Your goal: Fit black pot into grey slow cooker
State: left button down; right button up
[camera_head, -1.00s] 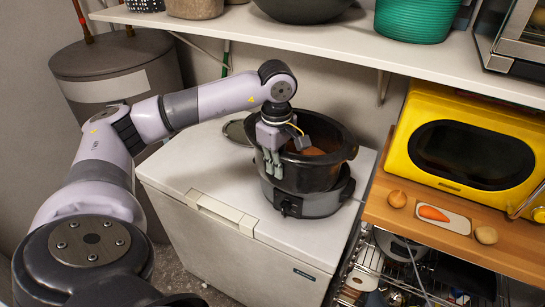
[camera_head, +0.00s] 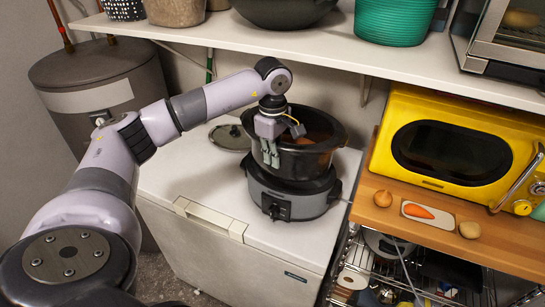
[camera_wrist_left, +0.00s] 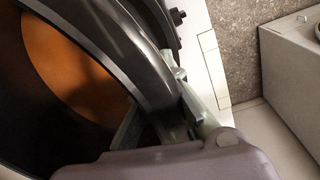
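The black pot (camera_head: 310,164) is above the grey slow cooker (camera_head: 300,206), which stands on the white chest freezer. The pot is roughly upright and has brown-orange contents. A dark band shows between the pot's lower wall and the cooker's rim; I cannot tell how wide the gap is. My left gripper (camera_head: 268,156) is shut on the pot's left wall at the rim. In the left wrist view the fingers (camera_wrist_left: 165,125) sit on both sides of the pot wall (camera_wrist_left: 125,50). The cooker's inside is hidden by the pot. My right gripper is out of view.
A round lid (camera_head: 229,138) lies on the freezer (camera_head: 180,170) behind and left of the cooker. A white shelf (camera_head: 330,48) with baskets and bowls runs above. A yellow microwave (camera_head: 455,180) stands on a wooden counter at right. The freezer top left of the cooker is clear.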

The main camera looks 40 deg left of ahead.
aim_at(274, 175)
pick_arm(q)
jog(key=shift+d+r, duration=0.1)
jog(key=shift+r, duration=0.1)
dwell(0.6)
jog(key=shift+f+b, duration=0.25)
jog(key=shift+b, duration=0.1)
dwell(0.6)
jog(key=shift+f+b, duration=0.3)
jog(key=shift+b, duration=0.15)
dwell(0.9)
jog(key=shift+f+b, duration=0.35)
jog(key=shift+f, duration=0.15)
jog(key=shift+f, duration=0.1)
dwell(0.7)
jog(key=shift+f+b, duration=1.05)
jog(key=shift+f, duration=0.15)
jog(key=shift+f, duration=0.1)
dwell(0.5)
